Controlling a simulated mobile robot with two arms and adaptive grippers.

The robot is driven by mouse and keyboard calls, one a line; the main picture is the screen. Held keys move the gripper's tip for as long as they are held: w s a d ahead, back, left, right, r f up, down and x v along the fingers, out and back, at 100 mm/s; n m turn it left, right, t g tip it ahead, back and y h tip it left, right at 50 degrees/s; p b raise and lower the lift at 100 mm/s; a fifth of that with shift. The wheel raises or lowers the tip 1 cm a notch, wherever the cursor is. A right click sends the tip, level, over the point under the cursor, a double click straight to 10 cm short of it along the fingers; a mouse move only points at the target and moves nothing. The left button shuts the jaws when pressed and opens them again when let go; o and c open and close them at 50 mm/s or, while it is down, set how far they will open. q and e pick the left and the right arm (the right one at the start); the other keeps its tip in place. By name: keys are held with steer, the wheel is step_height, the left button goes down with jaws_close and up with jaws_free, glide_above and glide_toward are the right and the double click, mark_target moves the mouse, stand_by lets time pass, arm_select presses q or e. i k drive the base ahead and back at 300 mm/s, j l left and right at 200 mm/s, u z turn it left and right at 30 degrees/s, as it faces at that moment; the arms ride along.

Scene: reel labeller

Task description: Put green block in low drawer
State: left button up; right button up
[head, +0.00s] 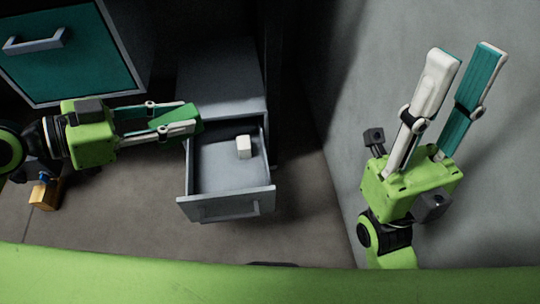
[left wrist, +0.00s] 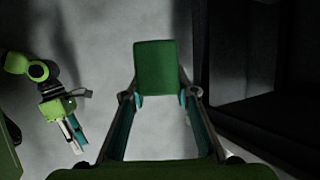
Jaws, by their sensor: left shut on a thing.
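My left gripper (head: 186,116) is shut on the green block (head: 194,113). In the left wrist view the green block (left wrist: 156,67) sits between the fingertips and sticks out past them. In the head view the block shows at the left edge of the open low drawer (head: 226,206); its height above the drawer is hard to tell. A white block (head: 243,147) lies inside the drawer towards its right. My right gripper (head: 467,52) is open and empty, pointing up by the wall at the right.
The grey cabinet top (head: 222,77) is behind the drawer. A teal-fronted drawer (head: 68,52) with a handle is at the upper left. An orange object (head: 45,194) stands on the floor at the left. The drawer's left part is clear.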

mark_target(221, 172)
steer(key=j+z, duration=0.3)
steer(key=k+j+z, duration=0.15)
steer(key=j+z, duration=0.15)
steer(key=j, duration=0.2)
steer(key=k+j+z, duration=0.15)
steer(key=j+z, duration=0.15)
steer(key=k+j+z, duration=0.15)
steer(key=j+z, duration=0.15)
steer(key=j, duration=0.15)
steer(key=k+j+z, duration=0.3)
steer(key=i+j, duration=0.1)
steer(key=j, duration=0.3)
steer(key=i+j, duration=0.15)
steer(key=j, duration=0.3)
steer(key=i, duration=0.25)
